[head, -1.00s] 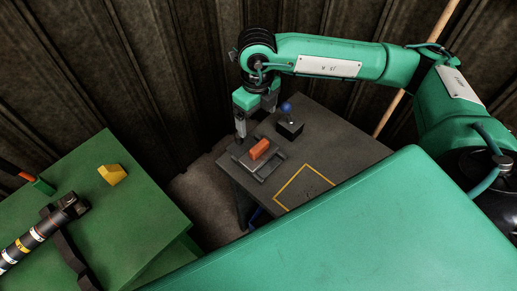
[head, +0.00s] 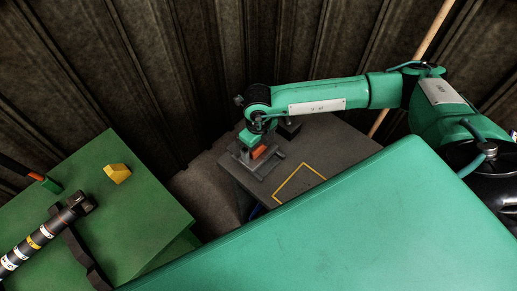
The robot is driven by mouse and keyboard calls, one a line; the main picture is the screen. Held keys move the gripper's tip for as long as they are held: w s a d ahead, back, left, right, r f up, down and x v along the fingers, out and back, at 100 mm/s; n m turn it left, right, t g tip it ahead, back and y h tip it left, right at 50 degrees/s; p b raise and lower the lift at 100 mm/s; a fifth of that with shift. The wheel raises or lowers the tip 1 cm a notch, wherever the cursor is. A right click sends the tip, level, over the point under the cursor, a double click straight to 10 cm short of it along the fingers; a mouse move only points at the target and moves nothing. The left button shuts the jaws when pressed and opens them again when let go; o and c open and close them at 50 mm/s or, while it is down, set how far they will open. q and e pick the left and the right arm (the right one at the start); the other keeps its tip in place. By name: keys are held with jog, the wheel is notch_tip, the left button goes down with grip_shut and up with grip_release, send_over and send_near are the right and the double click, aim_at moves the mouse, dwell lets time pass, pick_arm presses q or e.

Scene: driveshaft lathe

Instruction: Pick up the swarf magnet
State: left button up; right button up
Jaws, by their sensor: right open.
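My right gripper (head: 245,152) comes down from above at the block's left side, open. It partly covers the block and the holder. I cannot tell whether its fingers are around the block or only beside it, or whether they touch it. My left gripper is out of view.
A black block (head: 289,130) stands behind the holder, partly hidden by my right arm. A yellow outlined square (head: 299,182) marks the dark table. The green table (head: 140,200) at left holds a yellow wedge (head: 117,173) and a dark banded shaft (head: 40,237).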

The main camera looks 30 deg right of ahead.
jog(key=shift+f, duration=0.2)
jog(key=c, duration=1.3)
jog(key=shift+r, duration=0.1)
notch_tip(320, 180, up, 20)
jog(key=b, duration=0.4)
